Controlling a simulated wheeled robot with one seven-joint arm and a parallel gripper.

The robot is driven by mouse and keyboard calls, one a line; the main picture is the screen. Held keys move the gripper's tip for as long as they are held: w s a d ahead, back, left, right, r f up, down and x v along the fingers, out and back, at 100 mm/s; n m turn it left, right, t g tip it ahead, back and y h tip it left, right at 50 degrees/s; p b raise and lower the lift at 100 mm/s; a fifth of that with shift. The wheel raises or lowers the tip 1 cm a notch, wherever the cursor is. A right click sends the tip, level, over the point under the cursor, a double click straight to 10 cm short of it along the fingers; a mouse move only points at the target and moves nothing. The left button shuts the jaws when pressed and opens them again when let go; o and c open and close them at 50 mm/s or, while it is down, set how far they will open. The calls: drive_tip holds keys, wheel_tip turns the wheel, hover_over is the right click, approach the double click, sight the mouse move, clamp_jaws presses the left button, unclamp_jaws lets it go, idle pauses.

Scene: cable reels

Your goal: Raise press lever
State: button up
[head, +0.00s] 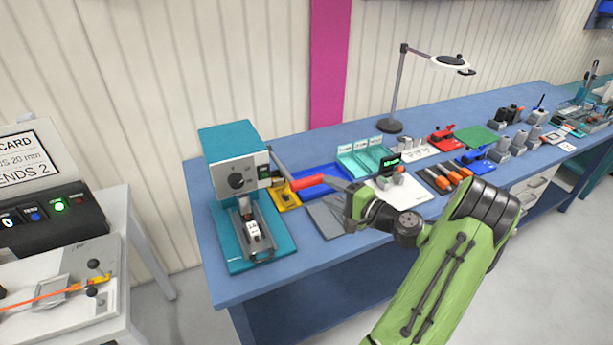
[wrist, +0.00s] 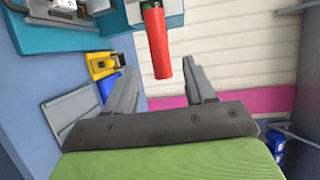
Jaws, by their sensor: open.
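The press (head: 235,185) is a teal and grey machine on a teal base at the bench's left end. Its lever is a grey arm on the right side, ending in a red handle (head: 307,182) that points out toward my gripper. The red handle (wrist: 158,42) hangs from the top in the wrist view. My gripper (head: 333,190) is open at the handle's free end. In the wrist view, the handle's end shows between the two spread fingers (wrist: 162,62). I see no finger closed on it, and contact is unclear.
A yellow fixture (head: 284,195) and a blue tray (head: 312,180) lie just right of the press. A grey plate (head: 325,215) lies below my gripper. Teal bins (head: 362,157) and a magnifier lamp (head: 392,125) stand behind. The air above the handle looks clear.

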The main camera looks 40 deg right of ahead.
sight(316, 183)
drive_tip(key=w, duration=0.3)
drive_tip(key=w+p, duration=0.1)
drive_tip(key=w, duration=0.2)
drive_tip(key=w+f, duration=0.1)
drive_tip(key=w, duration=0.2)
drive_tip(key=shift+a+p, duration=0.3)
clamp_jaws()
